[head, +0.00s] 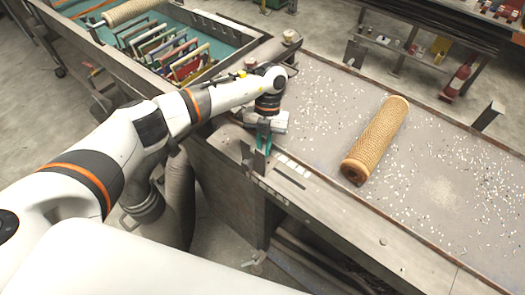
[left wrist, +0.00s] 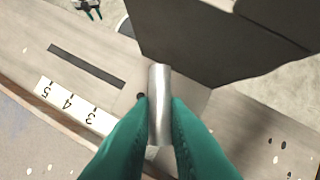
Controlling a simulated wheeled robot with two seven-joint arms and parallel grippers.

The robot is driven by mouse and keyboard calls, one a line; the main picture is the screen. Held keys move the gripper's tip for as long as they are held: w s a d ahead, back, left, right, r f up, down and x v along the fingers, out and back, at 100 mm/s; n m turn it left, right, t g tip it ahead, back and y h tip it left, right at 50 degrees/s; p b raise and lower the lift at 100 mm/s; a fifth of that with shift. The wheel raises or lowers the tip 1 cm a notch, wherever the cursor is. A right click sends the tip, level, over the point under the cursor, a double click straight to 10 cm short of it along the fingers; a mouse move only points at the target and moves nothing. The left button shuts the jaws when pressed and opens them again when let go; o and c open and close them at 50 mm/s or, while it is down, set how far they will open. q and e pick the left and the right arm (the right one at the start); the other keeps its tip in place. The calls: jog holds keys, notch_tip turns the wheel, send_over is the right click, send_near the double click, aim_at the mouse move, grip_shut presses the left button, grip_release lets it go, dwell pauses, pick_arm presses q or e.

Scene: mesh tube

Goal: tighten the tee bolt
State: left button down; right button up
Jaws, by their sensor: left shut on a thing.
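My left gripper (head: 264,140) reaches down to the near edge of the worktable, beside an upright dark metal plate. In the left wrist view its two green fingers (left wrist: 159,125) are shut on a short, bright metal bar, which looks like the handle of the tee bolt (left wrist: 159,85). The bar's far end sticks out past the fingertips. The rest of the bolt and its thread are hidden below. In the head view the arm and fingers hide the bolt. My right gripper is not in view.
A dark plate (left wrist: 215,40) stands close beyond the bar. A numbered scale (left wrist: 70,105) and a slot (left wrist: 87,66) lie beside it. A tan mesh tube (head: 378,140) lies on the table (head: 300,110) among pale chips. A teal-lined bin (head: 215,18) with colored frames stands behind.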

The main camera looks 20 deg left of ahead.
pick_arm(q)
jog(key=m+b, duration=0.1)
jog(key=m+y+b, duration=0.1)
jog(key=m+b, duration=0.1)
jog(key=shift+d+f+m, duration=0.15)
jog(key=shift+d+m, duration=0.1)
jog(key=shift+m, duration=0.05)
jog(key=shift+m+y+b, duration=0.4)
jog(key=shift+m+b, duration=0.1)
jog(key=shift+b, duration=0.1)
jog(key=shift+r, duration=0.2)
jog(key=c, duration=1.4)
grip_release()
jog(key=shift+c, duration=0.2)
jog(key=shift+o, duration=0.2)
jog(key=shift+d, duration=0.1)
